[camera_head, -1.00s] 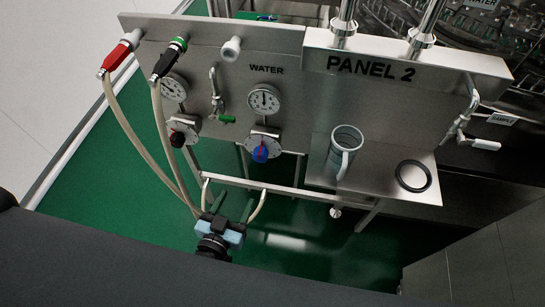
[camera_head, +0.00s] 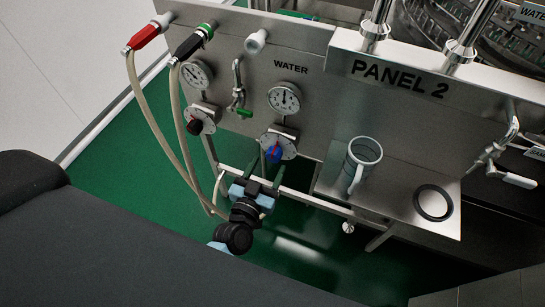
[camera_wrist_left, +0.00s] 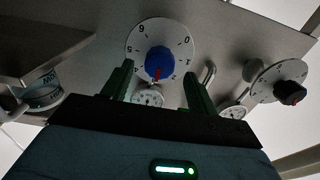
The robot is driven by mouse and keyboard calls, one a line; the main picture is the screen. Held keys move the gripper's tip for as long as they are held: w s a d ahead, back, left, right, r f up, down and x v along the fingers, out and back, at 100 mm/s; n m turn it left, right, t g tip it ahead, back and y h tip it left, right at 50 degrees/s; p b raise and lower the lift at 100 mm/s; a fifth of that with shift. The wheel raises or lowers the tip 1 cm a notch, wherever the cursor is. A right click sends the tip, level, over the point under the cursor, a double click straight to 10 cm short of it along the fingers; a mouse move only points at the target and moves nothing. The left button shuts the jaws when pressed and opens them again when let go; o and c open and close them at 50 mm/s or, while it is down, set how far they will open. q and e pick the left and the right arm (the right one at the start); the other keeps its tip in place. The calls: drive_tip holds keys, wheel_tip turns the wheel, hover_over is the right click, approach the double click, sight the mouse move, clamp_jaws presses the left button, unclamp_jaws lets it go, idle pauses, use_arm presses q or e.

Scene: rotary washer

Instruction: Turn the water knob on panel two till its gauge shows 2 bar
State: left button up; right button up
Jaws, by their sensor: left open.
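The blue water knob (camera_head: 273,156) sits on a round numbered dial plate (camera_head: 290,147) on the steel panel marked PANEL 2. Its round white gauge (camera_head: 284,98) is just above it, under the word WATER; its needle points roughly up, too small to read exactly. My left gripper (camera_head: 266,168) is open, its green fingers reaching up just below the knob. In the left wrist view the blue knob (camera_wrist_left: 158,62) with its red mark appears between the two fingertips (camera_wrist_left: 158,68); contact cannot be told. My right gripper is not in view.
A second gauge (camera_head: 196,74) and a dark red-black knob (camera_head: 195,126) are to the left. A green-handled tap (camera_head: 239,90) stands between the gauges. Pale hoses (camera_head: 150,120) hang at left. A grey jug (camera_head: 362,160) and black ring (camera_head: 433,203) are on the steel shelf (camera_head: 395,205).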

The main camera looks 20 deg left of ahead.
sight(272, 159)
use_arm(q)
drive_tip(key=shift+w+d, duration=0.1)
drive_tip(key=shift+w, duration=1.95)
drive_tip(key=c, duration=1)
